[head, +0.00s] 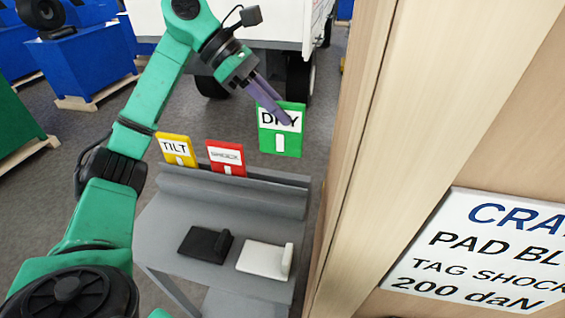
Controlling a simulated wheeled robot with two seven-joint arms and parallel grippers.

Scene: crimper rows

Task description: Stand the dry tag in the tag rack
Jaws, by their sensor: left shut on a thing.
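The dry tag (282,139), a green plate with a white label reading DRY, hangs upright in my left gripper (284,115). The gripper's purple fingers are shut on its upper part and partly cover the label. The tag is above and behind the right end of the grey tag rack (265,193) in the picture, apart from it. A yellow TILT tag (178,150) and a red tag (225,158) stand in the rack to the left. The red tag's label is too small to read. My right gripper is not in view.
The rack tops a grey stand (162,228). A wooden post and wall (370,140) with a white sign (480,262) close off the right. A white vehicle (240,25) stands behind.

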